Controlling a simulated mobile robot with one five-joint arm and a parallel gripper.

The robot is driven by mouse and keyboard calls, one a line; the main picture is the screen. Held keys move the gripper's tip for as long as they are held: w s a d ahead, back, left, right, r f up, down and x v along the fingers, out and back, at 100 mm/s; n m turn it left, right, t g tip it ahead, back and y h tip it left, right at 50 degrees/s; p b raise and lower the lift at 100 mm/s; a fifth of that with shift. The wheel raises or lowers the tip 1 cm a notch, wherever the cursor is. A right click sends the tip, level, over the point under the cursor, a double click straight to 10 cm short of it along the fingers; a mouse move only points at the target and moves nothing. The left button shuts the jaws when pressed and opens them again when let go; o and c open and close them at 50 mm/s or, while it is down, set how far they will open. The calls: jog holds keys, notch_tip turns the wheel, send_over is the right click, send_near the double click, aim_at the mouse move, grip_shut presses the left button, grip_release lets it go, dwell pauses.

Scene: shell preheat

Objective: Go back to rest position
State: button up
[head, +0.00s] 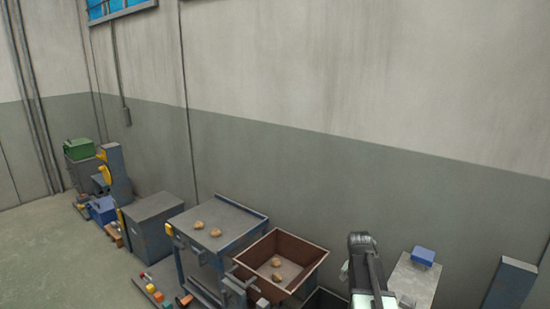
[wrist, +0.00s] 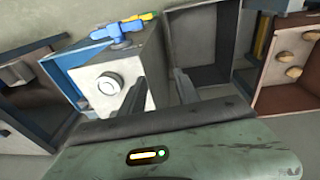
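My gripper (wrist: 157,82) shows in the wrist view with its two dark fingers apart. Nothing is held between them; a box with a pale front and a round white knob (wrist: 110,82) shows behind the gap. I cannot tell the distance to it. In the head view my dark arm (head: 362,262) stands up at the lower right, beside the brown bin, and its fingertips cannot be made out.
The brown bin (head: 311,258) holds several tan pieces; it also shows in the wrist view (wrist: 272,99). A blue-framed table (head: 240,217) bears two tan pieces (head: 215,232). A grey cabinet (head: 152,225) stands left. Open floor (head: 50,255) lies at lower left.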

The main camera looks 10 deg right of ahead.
jog(key=s+a+n+y, duration=0.25)
jog(key=a+n, duration=0.65)
jog(key=a, duration=1.7)
jog(key=s+f+b, duration=0.3)
jog(key=f+b, duration=0.7)
jog(key=shift+s+a+f+n+h, duration=0.25)
jog(key=shift+a+n+h, duration=0.1)
jog(key=shift+a+n, duration=0.1)
jog(key=shift+d, duration=0.1)
